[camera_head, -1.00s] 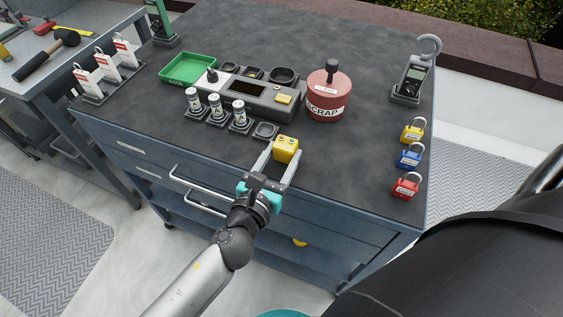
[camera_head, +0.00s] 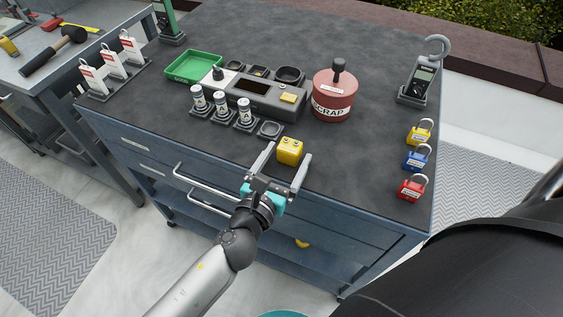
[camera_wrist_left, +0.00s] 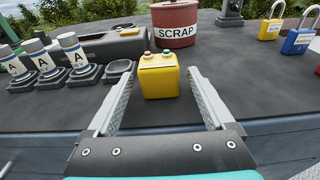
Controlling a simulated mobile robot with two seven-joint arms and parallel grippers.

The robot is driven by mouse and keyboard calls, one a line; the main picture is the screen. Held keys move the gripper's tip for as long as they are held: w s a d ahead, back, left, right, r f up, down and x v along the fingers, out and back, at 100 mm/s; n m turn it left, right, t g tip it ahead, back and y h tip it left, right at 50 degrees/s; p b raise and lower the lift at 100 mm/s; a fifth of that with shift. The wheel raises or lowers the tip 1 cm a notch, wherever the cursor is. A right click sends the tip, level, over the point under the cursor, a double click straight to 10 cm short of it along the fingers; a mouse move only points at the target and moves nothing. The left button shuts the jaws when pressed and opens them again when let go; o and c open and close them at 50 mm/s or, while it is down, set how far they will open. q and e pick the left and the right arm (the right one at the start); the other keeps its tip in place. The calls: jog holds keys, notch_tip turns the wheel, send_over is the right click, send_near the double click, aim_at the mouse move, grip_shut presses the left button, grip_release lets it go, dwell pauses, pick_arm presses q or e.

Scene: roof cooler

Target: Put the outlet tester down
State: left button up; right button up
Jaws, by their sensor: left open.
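The yellow outlet tester (camera_head: 289,151) stands upright on the dark cart top near its front edge. It also shows in the left wrist view (camera_wrist_left: 159,80), with small buttons or lamps on its top. My left gripper (camera_head: 287,158) is open, with one finger on each side of the tester and a visible gap to each. In the left wrist view the open fingers (camera_wrist_left: 159,88) reach towards the tester, which sits at and just beyond their tips. My right gripper is out of view.
Behind the tester are a grey test unit (camera_head: 262,97), several labelled cylinders in holders, a green tray (camera_head: 194,67) and a red scrap can (camera_head: 333,95). Yellow, blue and red padlocks (camera_head: 416,158) line the right edge. The surface right of the tester is clear.

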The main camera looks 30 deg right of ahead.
pick_arm(q)
jog(key=v, duration=1.2)
jog(key=shift+p, duration=0.45)
jog(key=shift+s+r, duration=0.1)
jog(key=w+a+f+n+g+y, duration=0.15)
jog(key=a+f+n+y, duration=0.35)
jog(key=a+f+n, duration=0.6)
jog(key=w+a+f+n+y, duration=0.2)
jog(key=a+f+n+y, duration=0.3)
jog(key=f+n, duration=0.7)
jog(key=s+a+f+n+g+y, duration=0.1)
jog(key=s+a+f+n+g, duration=0.1)
jog(key=s+a+f+n, duration=0.4)
jog(key=s+a+f+n+g+y, duration=0.15)
jog(key=s+a+f+n, duration=0.25)
jog(key=s+f, duration=0.4)
jog(key=s+a+f+n+g, duration=0.1)
jog(key=s+f+n+g, duration=0.1)
jog(key=s+n, duration=0.3)
jog(key=s+a+f+n+g, duration=0.1)
jog(key=s+f+n+g, duration=0.1)
jog(key=s+n, duration=0.3)
jog(key=s+f, duration=0.1)
jog(key=s, duration=0.3)
jog(key=shift+s+f+n+g, duration=0.2)
jog(key=shift+n+g, duration=0.1)
